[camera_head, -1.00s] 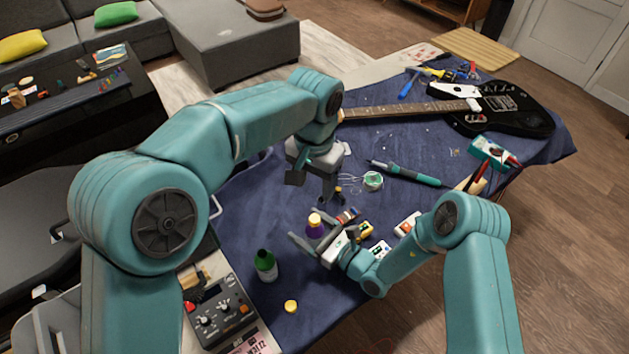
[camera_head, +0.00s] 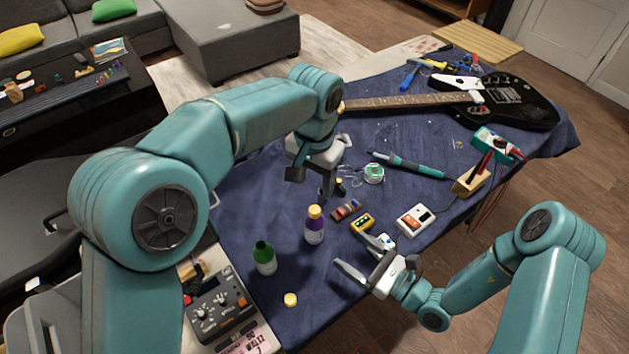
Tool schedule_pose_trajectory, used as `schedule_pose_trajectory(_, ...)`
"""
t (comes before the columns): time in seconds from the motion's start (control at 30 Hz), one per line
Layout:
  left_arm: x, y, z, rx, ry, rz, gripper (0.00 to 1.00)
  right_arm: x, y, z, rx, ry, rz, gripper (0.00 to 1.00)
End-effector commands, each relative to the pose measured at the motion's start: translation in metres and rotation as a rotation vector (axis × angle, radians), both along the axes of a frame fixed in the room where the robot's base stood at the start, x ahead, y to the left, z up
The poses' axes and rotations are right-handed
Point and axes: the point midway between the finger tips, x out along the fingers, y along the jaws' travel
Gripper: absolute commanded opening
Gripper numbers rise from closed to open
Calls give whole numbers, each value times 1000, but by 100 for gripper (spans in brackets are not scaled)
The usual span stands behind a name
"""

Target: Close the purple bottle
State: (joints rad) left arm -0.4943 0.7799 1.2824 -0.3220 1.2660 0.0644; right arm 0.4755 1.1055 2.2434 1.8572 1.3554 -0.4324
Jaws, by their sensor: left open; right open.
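The purple bottle (camera_head: 314,231) stands upright on the blue cloth near the middle of the table, with a yellow cap (camera_head: 314,212) on its top. How tightly the cap sits cannot be told. My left gripper (camera_head: 312,182) is open and empty above the cloth, behind the bottle. My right gripper (camera_head: 362,257) is open and empty to the right and in front of the bottle, apart from it, with its fingers pointing left.
A green bottle (camera_head: 265,258) stands left of the purple one, and a loose yellow cap (camera_head: 290,299) lies in front. A soldering iron (camera_head: 408,166), a solder spool (camera_head: 373,174) and a guitar (camera_head: 500,100) lie farther back.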

Motion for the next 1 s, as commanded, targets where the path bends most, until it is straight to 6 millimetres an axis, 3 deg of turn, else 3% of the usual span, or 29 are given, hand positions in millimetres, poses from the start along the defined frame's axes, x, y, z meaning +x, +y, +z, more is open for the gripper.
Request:
schedule_pose_trajectory(0.2, 0, 0, -4, 0, 0, 0, 56, -13, -17, -1, -1, 1, 0, 83)
schedule_pose_trajectory(1.0, -1, -1, -4, 0, 0, 0, 56, -15, -18, 0, -1, 1, 1, 83)
